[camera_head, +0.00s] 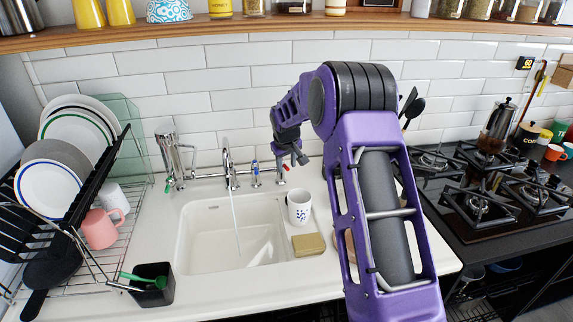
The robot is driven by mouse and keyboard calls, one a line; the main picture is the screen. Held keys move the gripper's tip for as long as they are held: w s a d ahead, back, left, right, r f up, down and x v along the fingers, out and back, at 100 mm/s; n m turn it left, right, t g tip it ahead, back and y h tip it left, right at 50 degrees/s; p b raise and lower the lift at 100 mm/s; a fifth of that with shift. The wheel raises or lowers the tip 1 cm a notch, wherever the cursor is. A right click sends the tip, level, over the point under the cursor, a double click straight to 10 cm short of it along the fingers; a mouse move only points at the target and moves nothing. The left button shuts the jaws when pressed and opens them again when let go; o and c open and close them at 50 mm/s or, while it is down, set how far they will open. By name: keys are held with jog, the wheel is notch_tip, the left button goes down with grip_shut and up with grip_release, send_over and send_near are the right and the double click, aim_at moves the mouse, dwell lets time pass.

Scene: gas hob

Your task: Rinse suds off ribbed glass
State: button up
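Water runs in a thin stream from the chrome tap (229,168) into the white sink (205,235). I cannot make out a ribbed glass or suds in this view; the sink floor that shows looks empty apart from the stream. My gripper (300,158) hangs above the back right of the sink, beside the small levers with red and blue marks (281,172). Its fingers are small and dark, and I cannot tell whether they are open or shut. No held object shows.
A white patterned mug (299,208) and a tan sponge (308,244) stand right of the sink. A dish rack with plates (48,187) and a pink mug (99,229) is at left. A black caddy (153,285) stands at front left. A gas hob (481,205) is at right.

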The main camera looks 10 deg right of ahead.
jog(key=p+v, duration=0.1)
jog(key=v, duration=1.6)
jog(key=shift+r, duration=0.25)
